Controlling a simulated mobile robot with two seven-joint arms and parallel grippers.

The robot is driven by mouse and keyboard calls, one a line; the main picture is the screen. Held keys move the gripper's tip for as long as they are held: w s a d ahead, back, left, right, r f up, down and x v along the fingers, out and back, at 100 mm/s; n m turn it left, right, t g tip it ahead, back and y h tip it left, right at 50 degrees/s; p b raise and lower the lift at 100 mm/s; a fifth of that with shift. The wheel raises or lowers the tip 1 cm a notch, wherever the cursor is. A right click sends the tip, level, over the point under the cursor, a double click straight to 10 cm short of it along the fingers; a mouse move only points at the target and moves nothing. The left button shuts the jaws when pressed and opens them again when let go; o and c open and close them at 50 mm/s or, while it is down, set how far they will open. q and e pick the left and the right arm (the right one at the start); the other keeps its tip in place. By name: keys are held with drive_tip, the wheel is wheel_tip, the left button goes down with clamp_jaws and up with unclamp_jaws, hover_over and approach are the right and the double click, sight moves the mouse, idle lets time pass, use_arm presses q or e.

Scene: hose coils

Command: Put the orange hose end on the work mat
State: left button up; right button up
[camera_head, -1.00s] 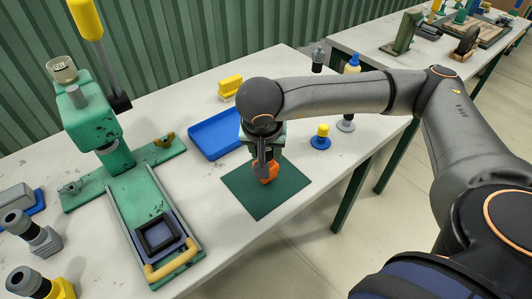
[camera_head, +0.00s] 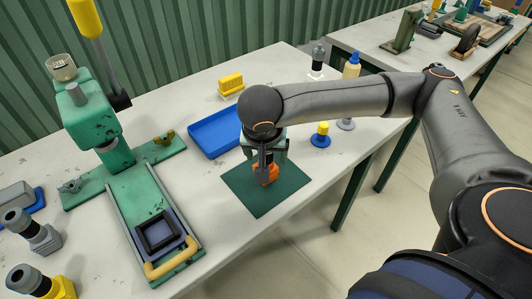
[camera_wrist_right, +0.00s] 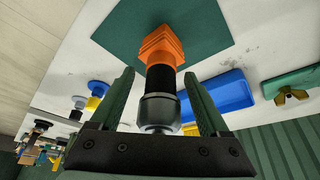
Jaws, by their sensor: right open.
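The orange hose end (camera_head: 264,176) is over the dark green work mat (camera_head: 258,204), with its orange block toward the mat. In the right wrist view, the orange block (camera_wrist_right: 161,46) has a black collar and a grey, rounded fitting toward me. The block appears to rest on the mat (camera_wrist_right: 208,28), though the contact is not clear. My right gripper (camera_head: 265,165) points down over it. In the wrist view its two green fingers (camera_wrist_right: 158,98) stand apart on either side of the fitting, with gaps. My left gripper is out of view.
A blue tray (camera_head: 213,134) lies just behind the mat. A green press (camera_head: 95,130) stands to the left. The table's front edge is close to the mat.

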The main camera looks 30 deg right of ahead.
drive_tip(key=shift+r, duration=0.1)
drive_tip(key=shift+r+p, duration=0.2)
drive_tip(key=shift+p, duration=0.15)
drive_tip(key=v, duration=1.1)
drive_tip(key=shift+r+b, duration=0.3)
drive_tip(key=shift+r, duration=0.05)
